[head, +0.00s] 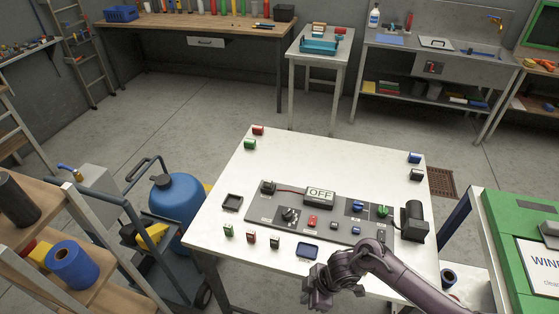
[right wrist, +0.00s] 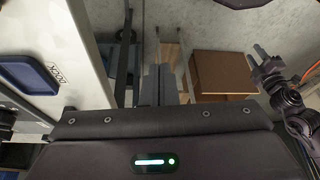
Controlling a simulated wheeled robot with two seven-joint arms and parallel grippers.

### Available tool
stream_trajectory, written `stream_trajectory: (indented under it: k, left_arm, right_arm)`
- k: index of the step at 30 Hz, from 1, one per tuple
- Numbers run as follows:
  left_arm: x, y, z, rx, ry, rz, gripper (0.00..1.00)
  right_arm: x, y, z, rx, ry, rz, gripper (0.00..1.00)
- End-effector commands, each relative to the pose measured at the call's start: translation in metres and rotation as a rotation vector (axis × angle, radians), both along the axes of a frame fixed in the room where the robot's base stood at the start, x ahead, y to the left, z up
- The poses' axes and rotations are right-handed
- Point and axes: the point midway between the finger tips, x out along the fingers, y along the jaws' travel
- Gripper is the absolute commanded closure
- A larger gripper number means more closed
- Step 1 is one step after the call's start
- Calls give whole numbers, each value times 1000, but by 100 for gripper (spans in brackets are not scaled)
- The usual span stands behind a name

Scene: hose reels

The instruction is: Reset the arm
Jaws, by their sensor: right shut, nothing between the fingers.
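My right gripper (head: 318,290) is at the near edge of the white table in the head view, in front of the blue tray (head: 307,251). In the right wrist view its fingers (right wrist: 160,85) are together with nothing between them, beside the table edge and over the floor. My right arm comes in from the bottom right. My left arm is not in the head view; what looks like my left gripper (right wrist: 264,68) shows at the right of the right wrist view, too small to read its fingers.
The white table (head: 215,228) bears a grey panel (head: 345,234) with switches, an OFF display (head: 320,195) and several small coloured blocks. A brown box (right wrist: 225,72) lies below in the right wrist view. A trolley with a blue tank (head: 178,205) stands left. A green cabinet (head: 515,235) stands right.

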Motion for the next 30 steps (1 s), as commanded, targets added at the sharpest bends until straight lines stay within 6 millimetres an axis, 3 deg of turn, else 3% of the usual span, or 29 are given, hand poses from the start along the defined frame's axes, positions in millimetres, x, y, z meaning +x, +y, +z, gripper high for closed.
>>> stream_trajectory:
  k: [1,5,10,14,18,21,24,27,30]
  left_arm:
    - [2,0,-12,-1,-3,0,64]
    - [1,0,-29,-1,-3,0,64]
    - [-5,0,-57,0,5,0,64]
    - [-6,0,-76,1,7,0,64]
    - [-6,0,-93,1,7,0,64]
    - [-6,0,-102,1,7,0,64]
    - [-6,0,-109,1,7,0,64]
    - [-6,0,-112,1,7,0,64]
    - [-6,0,-114,1,7,0,64]
  right_arm:
    - [-3,4,-26,30,17,-65,100]
    - [-4,3,-79,96,39,-254,100]
    - [-32,-20,-175,127,77,-564,100]
    - [-81,-55,-252,83,105,-804,100]
    - [-155,-94,-318,-14,134,-1004,100]
    - [-211,-117,-350,-96,153,-1108,100]
    - [-261,-135,-370,-170,169,-1178,100]
    - [-295,-147,-381,-225,177,-1222,100]
    - [-314,-153,-385,-256,184,-1243,100]
